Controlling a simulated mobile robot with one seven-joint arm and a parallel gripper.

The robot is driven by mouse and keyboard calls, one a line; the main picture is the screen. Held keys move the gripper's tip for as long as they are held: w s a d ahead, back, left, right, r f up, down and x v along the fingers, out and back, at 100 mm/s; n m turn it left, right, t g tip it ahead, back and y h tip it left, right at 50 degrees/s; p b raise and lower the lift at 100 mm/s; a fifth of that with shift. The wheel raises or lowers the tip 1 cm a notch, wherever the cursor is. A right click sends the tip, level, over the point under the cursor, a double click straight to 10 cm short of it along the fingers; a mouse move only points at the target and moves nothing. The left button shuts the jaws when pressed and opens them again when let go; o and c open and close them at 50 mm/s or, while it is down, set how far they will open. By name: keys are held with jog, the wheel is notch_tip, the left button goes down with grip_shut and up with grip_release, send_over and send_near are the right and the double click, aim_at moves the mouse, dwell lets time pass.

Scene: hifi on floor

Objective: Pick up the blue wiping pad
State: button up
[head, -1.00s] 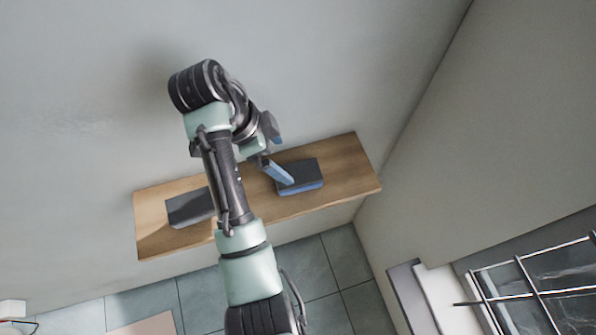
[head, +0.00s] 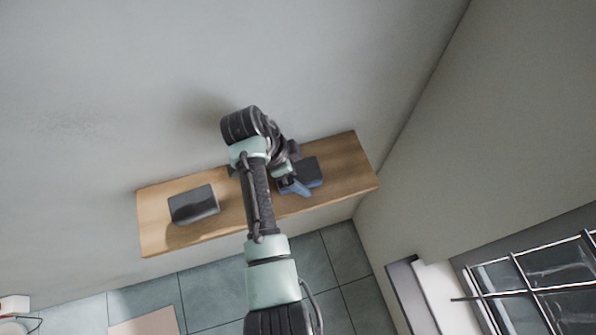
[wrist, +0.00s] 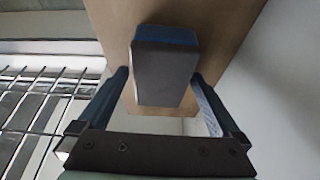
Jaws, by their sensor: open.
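The blue wiping pad (head: 311,171) lies on the wooden shelf near its right end. Its upper face is dark grey, and blue shows along its side. In the wrist view the pad (wrist: 163,72) appears between my two blue fingers, with a visible gap on each side and its blue part at the far end. My gripper (wrist: 160,76) is open and empty. In the head view my gripper (head: 296,182) is at the pad and covers part of it. Whether a finger touches the pad cannot be told.
A second, dark grey block (head: 194,204) lies on the left part of the wooden shelf (head: 345,170). A wall stands behind the shelf and another to its right. A metal rack (head: 535,285) is at the lower right. Tiled floor lies below.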

jog(key=shift+f, duration=0.25)
dwell(0.4)
jog(key=c, duration=1.3)
jog(key=shift+r, duration=0.1)
